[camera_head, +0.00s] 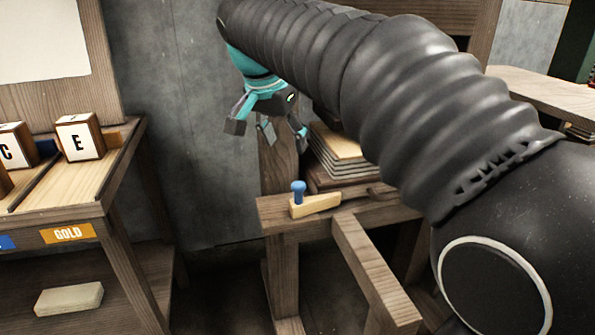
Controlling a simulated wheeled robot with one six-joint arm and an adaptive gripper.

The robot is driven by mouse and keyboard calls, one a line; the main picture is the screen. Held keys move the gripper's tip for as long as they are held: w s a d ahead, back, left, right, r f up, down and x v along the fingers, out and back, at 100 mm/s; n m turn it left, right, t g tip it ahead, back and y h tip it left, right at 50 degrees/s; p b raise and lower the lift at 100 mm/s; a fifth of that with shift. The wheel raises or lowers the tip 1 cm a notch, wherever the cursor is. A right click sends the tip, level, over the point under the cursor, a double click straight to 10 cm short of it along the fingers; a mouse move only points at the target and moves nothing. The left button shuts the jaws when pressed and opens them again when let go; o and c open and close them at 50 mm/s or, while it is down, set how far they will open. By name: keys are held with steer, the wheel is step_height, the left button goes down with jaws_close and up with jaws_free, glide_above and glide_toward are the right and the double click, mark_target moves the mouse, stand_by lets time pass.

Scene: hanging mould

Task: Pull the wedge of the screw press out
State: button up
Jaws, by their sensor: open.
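The wedge (318,205) is a pale wooden piece with a blue knob (298,190) standing up from its left end. It lies on the wooden frame of the screw press (275,210), at the left end of the crossbeam. A stack of boards (338,150) rests in the press behind it. My gripper (268,132) is teal and grey, with its fingers spread and pointing down. It is empty and hangs above and a little left of the knob, apart from it. My arm hides the upper and right parts of the press.
A wooden bench (75,190) with lettered blocks (80,137) and a "GOLD" label (68,233) stands at the left. A pale block (68,299) lies on its lower shelf. A beam (375,275) juts forward from the press. Free space lies between bench and press.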

mark_target(298, 184)
steer(key=x, duration=0.7)
steer(key=b+x, duration=0.1)
steer(key=x, duration=0.5)
steer(key=shift+w+f, duration=0.3)
steer(key=shift+w, duration=0.05)
jaws_close()
